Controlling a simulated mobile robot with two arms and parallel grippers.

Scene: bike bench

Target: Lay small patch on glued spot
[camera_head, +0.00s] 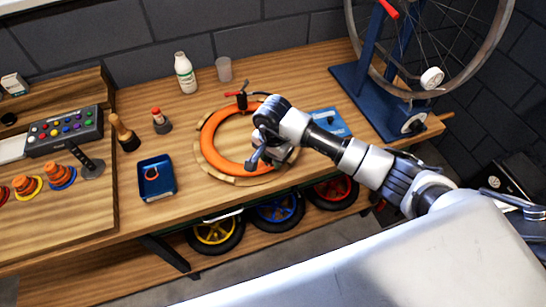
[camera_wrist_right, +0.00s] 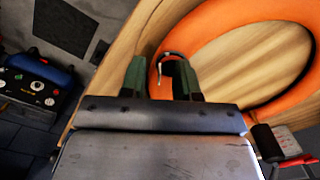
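An orange tube ring (camera_head: 208,135) lies on a round wooden support (camera_head: 203,163) in the middle of the bench. My right gripper (camera_head: 257,160) is low over the ring's front right part. In the right wrist view its two green fingers (camera_wrist_right: 161,72) stand apart above the orange tube (camera_wrist_right: 212,24). A thin dark curved thing (camera_wrist_right: 172,54) shows between the fingertips; I cannot tell what it is or whether they touch it. I cannot make out the small patch or the glued spot. My left gripper is not in view.
A blue tray (camera_head: 157,191) stands left of the ring. A white bottle (camera_head: 186,77) and clear cup (camera_head: 223,68) stand behind it. A blue plate (camera_head: 338,128) and wheel stand (camera_head: 352,88) are to the right. Bare bench lies between tray and ring.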

